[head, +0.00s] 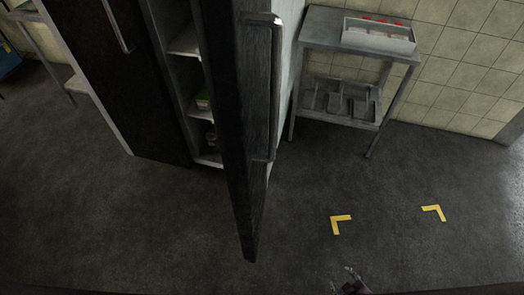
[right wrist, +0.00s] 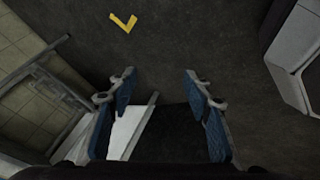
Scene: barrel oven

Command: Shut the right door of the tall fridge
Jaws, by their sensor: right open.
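The tall fridge (head: 95,75) is dark, at the upper left in the head view. Its left door is shut. Its right door (head: 232,110) stands open toward me, seen nearly edge-on, with a long vertical handle (head: 263,90) on its right face. Shelves (head: 187,42) with a few items show in the opening left of it. My right gripper (head: 350,283) is at the bottom edge, right of the door and apart from it. In the right wrist view the gripper (right wrist: 159,85) is open and empty, with blue pads. White and dark surfaces behind the fingers are hard to identify. My left gripper is out of view.
A metal table (head: 318,35) with a tray (head: 378,37) of red items stands by the tiled wall, right of the fridge. Yellow corner marks (head: 340,224) lie on the floor. The floor between door and marks is clear.

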